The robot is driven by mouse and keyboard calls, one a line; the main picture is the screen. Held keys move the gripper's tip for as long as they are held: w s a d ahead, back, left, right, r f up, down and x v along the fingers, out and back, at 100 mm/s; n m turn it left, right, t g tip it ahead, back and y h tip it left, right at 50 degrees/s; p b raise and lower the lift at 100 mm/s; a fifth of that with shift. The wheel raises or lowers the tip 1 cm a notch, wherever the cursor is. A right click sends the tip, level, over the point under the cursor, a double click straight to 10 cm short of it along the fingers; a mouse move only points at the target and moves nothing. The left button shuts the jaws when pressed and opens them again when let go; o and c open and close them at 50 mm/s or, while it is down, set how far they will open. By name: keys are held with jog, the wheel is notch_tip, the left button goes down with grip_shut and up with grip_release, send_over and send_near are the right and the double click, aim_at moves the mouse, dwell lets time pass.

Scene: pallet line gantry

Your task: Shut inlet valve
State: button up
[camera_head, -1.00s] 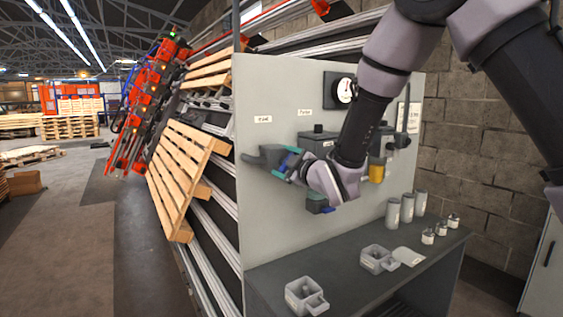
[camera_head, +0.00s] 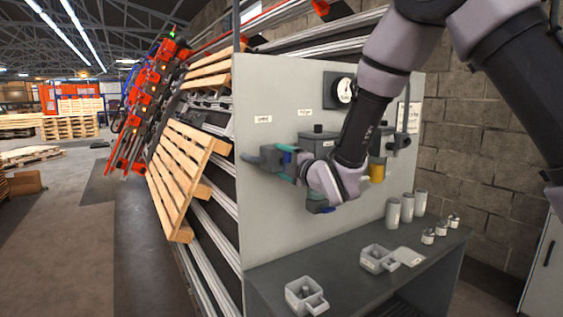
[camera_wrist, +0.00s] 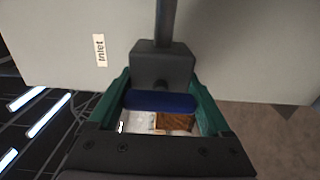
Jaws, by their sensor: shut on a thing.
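The inlet valve (camera_head: 268,157) is a grey block on the left of the grey panel, below a small label. In the wrist view its grey body (camera_wrist: 162,65) sits beside a label reading "Inlet" (camera_wrist: 101,50), with a dark pipe (camera_wrist: 166,20) running from it. A blue handle (camera_wrist: 160,101) lies across the front of the body. My gripper (camera_wrist: 160,88) has its green fingers on both sides of the handle and is shut on it. In the head view my gripper (camera_head: 286,160) is at the valve, and my wrist hides part of it.
A round gauge (camera_head: 345,90) and a second valve body with a yellow part (camera_head: 377,172) are on the panel to the right. Below, a dark bench (camera_head: 345,265) holds grey holders (camera_head: 304,297) and several canisters (camera_head: 393,213). A wooden pallet (camera_head: 180,175) leans at left.

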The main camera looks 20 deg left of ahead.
dwell(0.5)
jog(key=o, duration=1.2)
jog(key=shift+c, duration=0.2)
jog(key=v, duration=1.1)
jog(key=shift+w, duration=0.1)
